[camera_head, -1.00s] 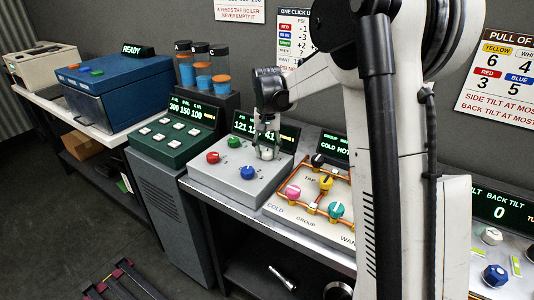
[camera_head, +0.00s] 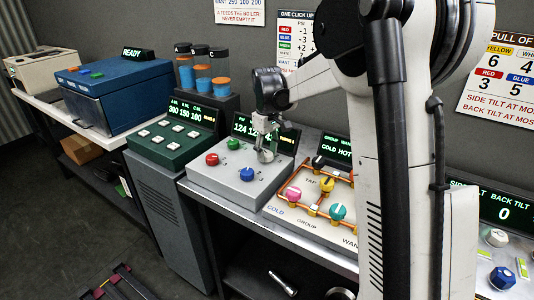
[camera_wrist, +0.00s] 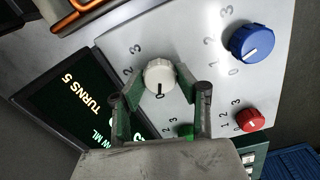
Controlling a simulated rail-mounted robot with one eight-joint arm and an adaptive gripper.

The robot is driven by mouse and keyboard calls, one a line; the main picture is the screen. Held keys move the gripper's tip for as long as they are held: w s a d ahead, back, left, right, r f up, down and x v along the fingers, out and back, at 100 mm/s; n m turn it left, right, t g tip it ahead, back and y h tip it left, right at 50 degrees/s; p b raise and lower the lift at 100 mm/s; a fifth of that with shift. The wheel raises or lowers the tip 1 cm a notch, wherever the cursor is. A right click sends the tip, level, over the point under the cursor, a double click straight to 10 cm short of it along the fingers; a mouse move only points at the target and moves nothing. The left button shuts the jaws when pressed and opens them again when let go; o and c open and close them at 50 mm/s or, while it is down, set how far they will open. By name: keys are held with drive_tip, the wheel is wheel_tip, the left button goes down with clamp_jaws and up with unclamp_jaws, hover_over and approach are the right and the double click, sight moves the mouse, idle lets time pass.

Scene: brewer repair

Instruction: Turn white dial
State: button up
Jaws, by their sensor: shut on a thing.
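The white dial (camera_wrist: 159,75) sits on the light grey control panel (camera_wrist: 180,30), and the pads of my gripper (camera_wrist: 163,80) close on it from both sides. In the wrist view its dark pointer line points down toward the 0 mark. In the head view the white dial (camera_head: 265,155) is partly hidden under my gripper (camera_head: 267,147). The blue dial (camera_wrist: 250,43), red dial (camera_wrist: 250,119) and partly hidden green dial (camera_wrist: 184,131) are on the same panel. The panel's dark display (camera_wrist: 60,115) reads "TURNS 5" in part.
A dark green button console (camera_head: 172,146) stands left of the panel. A board with copper pipes and coloured knobs (camera_head: 337,212) lies to the right. Wall signs (camera_head: 296,35) hang behind. My arm covers much of the right side.

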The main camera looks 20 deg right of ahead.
sight(267, 153)
drive_tip(key=shift+n, duration=0.3)
drive_tip(key=o, duration=1.1)
drive_tip(key=shift+o, duration=0.2)
drive_tip(key=shift+r, duration=0.1)
wheel_tip(267, 153, up, 12)
